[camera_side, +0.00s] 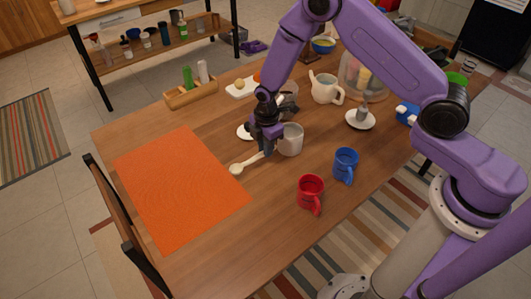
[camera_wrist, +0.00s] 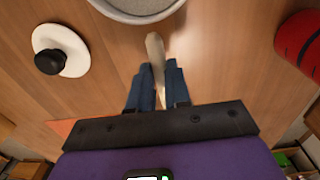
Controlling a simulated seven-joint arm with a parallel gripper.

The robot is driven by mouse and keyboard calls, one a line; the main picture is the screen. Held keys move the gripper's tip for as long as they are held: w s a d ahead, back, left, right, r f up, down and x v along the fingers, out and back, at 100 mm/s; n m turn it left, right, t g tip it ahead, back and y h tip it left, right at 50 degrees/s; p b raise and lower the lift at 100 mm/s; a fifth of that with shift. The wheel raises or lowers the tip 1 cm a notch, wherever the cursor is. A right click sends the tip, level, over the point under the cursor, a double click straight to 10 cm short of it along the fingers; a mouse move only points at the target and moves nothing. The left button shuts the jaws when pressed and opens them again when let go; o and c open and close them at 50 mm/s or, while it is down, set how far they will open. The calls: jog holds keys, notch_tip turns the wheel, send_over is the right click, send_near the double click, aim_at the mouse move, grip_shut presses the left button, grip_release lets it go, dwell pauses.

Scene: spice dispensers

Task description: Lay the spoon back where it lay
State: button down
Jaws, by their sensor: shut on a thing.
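The pale wooden spoon (camera_side: 237,169) is on or just above the table, between the orange mat and the light grey mug; I cannot tell whether it touches the wood. Its bowl end points left, towards the mat. My gripper (camera_side: 267,148) is low over the table beside the grey mug, shut on the spoon's handle. In the wrist view the spoon (camera_wrist: 154,50) runs between the two blue-grey fingers of my gripper (camera_wrist: 158,82), its tip close to the mug's rim. The rest of the spoon is hidden below the gripper.
The grey mug (camera_side: 291,140) stands just right of my gripper. A red mug (camera_side: 311,192) and a blue mug (camera_side: 345,164) stand nearer the front edge. A white lid with a black knob (camera_wrist: 62,50) lies close by. The orange mat (camera_side: 180,190) is bare.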

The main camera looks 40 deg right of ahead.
jog(key=shift+f, duration=1.55)
jog(key=shift+f, duration=0.15)
jog(key=c, duration=1.1)
grip_release()
notch_tip(320, 180, up, 11)
jog(key=shift+f, duration=0.1)
jog(key=shift+r, duration=0.75)
jog(key=shift+s, duration=0.1)
